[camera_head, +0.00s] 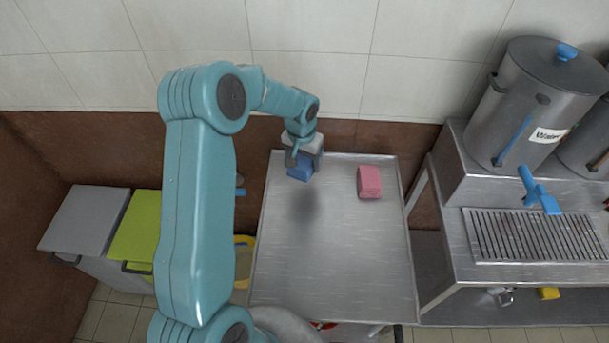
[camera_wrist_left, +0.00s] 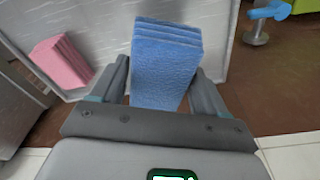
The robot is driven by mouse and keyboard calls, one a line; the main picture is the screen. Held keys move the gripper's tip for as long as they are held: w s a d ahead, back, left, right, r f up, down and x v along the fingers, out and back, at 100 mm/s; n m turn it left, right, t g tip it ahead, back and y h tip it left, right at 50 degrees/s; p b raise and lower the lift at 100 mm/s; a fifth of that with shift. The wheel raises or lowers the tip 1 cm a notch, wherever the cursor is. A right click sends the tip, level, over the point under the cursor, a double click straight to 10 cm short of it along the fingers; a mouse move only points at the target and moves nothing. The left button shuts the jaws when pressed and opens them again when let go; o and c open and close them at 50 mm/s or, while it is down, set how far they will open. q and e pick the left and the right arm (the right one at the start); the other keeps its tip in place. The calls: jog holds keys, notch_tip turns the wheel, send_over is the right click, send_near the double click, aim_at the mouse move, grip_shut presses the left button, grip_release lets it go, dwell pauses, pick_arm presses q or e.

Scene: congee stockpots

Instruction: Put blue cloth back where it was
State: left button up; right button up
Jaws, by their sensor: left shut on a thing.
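The blue cloth (camera_head: 299,171) is a folded block in my left gripper (camera_head: 304,157), over the far left part of the steel table (camera_head: 350,270). In the left wrist view the blue cloth (camera_wrist_left: 166,62) sits between the two fingers of my left gripper (camera_wrist_left: 160,95), which are shut on it. A shadow lies on the table in front of the cloth, and the cloth looks held above the surface. A pink folded cloth (camera_head: 369,182) lies on the table to the right, apart from the blue one; it also shows in the left wrist view (camera_wrist_left: 62,62). My right gripper is not in view.
A steel stand at the right carries a large lidded stockpot (camera_head: 535,100) with a blue tap (camera_head: 538,190) above a slatted drip tray (camera_head: 535,235). A grey bin (camera_head: 85,220) and a green-lidded bin (camera_head: 135,225) stand at the left. The table's middle and front are clear.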

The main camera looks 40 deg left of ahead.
aim_at(304, 165)
pick_arm(q)
jog(key=f, duration=0.1)
jog(key=f+b, duration=0.1)
jog(key=f, duration=0.1)
jog(key=shift+w+a+f, duration=0.15)
jog(key=shift+w+f, duration=0.05)
jog(key=shift+f, duration=0.1)
jog(key=shift+s+f+b, duration=0.1)
jog(key=shift+f+b, duration=0.25)
jog(key=shift+f, duration=0.25)
notch_tip(304, 165, down, 3)
jog(key=shift+s+r+b, duration=0.1)
jog(key=shift+b, duration=0.7)
jog(key=shift+f, duration=0.25)
jog(key=shift+w, duration=0.25)
jog(key=shift+r, duration=0.1)
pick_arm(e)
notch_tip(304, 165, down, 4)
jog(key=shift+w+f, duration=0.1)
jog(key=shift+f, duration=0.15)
pick_arm(q)
jog(key=shift+s, duration=0.15)
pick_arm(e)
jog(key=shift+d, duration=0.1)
